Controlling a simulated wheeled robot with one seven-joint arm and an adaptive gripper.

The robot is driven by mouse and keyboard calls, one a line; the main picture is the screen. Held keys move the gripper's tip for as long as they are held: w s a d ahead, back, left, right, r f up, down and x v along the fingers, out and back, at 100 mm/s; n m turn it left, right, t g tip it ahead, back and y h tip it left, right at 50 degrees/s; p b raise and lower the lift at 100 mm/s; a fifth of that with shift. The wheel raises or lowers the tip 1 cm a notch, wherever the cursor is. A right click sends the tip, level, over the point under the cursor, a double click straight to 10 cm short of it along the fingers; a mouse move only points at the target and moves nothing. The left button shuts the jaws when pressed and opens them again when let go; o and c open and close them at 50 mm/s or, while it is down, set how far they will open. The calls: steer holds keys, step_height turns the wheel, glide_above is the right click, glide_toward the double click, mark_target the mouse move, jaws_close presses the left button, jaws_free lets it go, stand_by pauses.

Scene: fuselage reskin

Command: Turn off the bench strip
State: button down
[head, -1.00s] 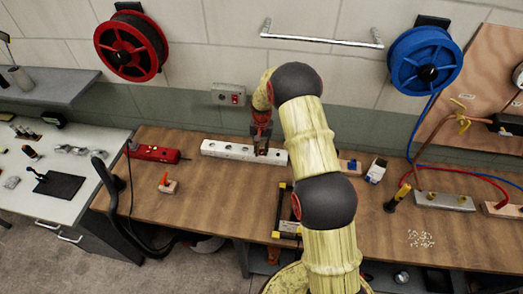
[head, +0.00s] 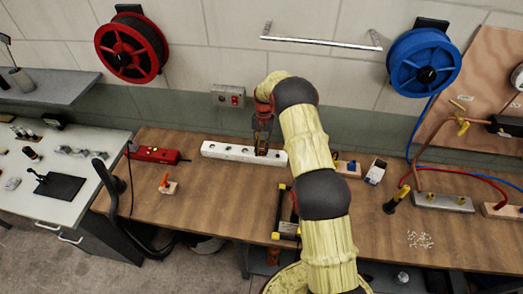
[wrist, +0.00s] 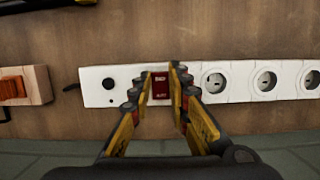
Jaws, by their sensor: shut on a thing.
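The bench strip (head: 222,150) is a white power strip lying on the wooden bench near the wall. It also shows in the wrist view (wrist: 93,90), with round sockets to the right and a round black part to the left. Its red switch (wrist: 160,86) lies between my fingertips in the wrist view; I cannot read its lettering or tell its position. My gripper (head: 262,150) points down at the right part of the strip in the head view. In the wrist view my gripper (wrist: 161,73) has its fingers close together, one on each side of the switch.
A red power box (head: 154,154) lies left of the strip. A wooden block with an orange part (wrist: 13,86) sits beside the strip's end. A wall box with a red button (head: 228,97) is behind. The bench front is mostly clear around a small orange-topped block (head: 167,185).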

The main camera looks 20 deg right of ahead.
mark_target(262, 150)
steer(key=c, duration=1.7)
jaws_free()
steer(key=v, duration=0.7)
steer(key=shift+r, duration=0.2)
